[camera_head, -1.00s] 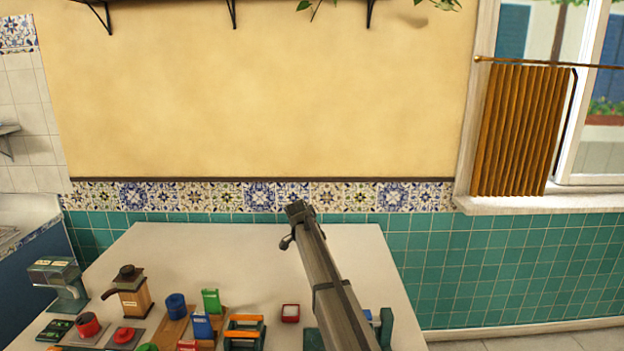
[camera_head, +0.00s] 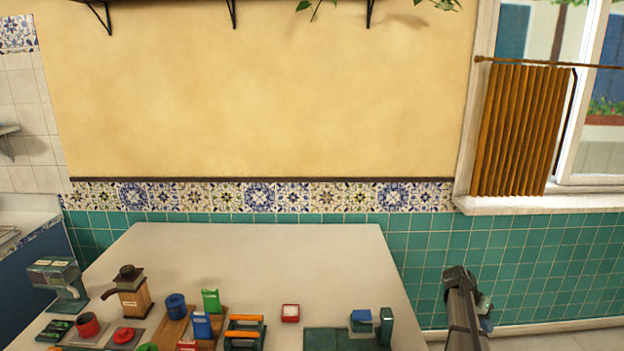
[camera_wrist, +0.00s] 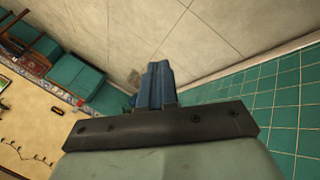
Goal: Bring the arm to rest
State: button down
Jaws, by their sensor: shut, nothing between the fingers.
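My gripper shows in the wrist view (camera_wrist: 157,85) with its two blue-grey fingers pressed together and nothing between them. Behind the fingers in that view are pale floor tiles and the green tiled wall. In the head view my arm stands at the lower right, past the table's right edge, with part of my gripper (camera_head: 485,308) showing beside its top end. It touches nothing that I can see.
The white table (camera_head: 250,255) has a bare back half. A wooden grinder (camera_head: 133,292), a blue cylinder (camera_head: 176,305), a green packet (camera_head: 211,300), a small red-and-white box (camera_head: 290,312) and a blue-topped block (camera_head: 361,319) stand toward its front.

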jog(key=s+d+f+n+g, duration=0.1)
jog(key=s+d+f, duration=0.45)
jog(key=s, duration=0.45)
jog(key=s+d+f+n+g, duration=0.1)
jog(key=s+d+f+g, duration=0.1)
jog(key=s+d+f, duration=0.65)
jog(key=s+f+n+g, duration=0.2)
jog(key=s+f+n, duration=0.15)
jog(key=s, duration=1.35)
jog(key=s+a+f+n+t+y, duration=0.1)
jog(key=a+f, duration=0.4)
jog(key=a, duration=0.5)
jog(key=a+f+n+y, duration=0.15)
jog(key=a+f, duration=0.25)
jog(key=a, duration=0.7)
jog(key=s+a+f+t+y, duration=0.15)
jog(key=a+f, duration=0.35)
jog(key=a, duration=0.5)
jog(key=s+a+f+n+g+y, duration=0.1)
jog(key=s+a, duration=0.4)
jog(key=a, duration=0.5)
jog(key=s+a+f+g+y, duration=0.1)
jog(key=s+a+y, duration=0.1)
jog(key=s+a, duration=0.4)
jog(key=a, duration=0.4)
jog(key=shift+a+n, duration=0.4)
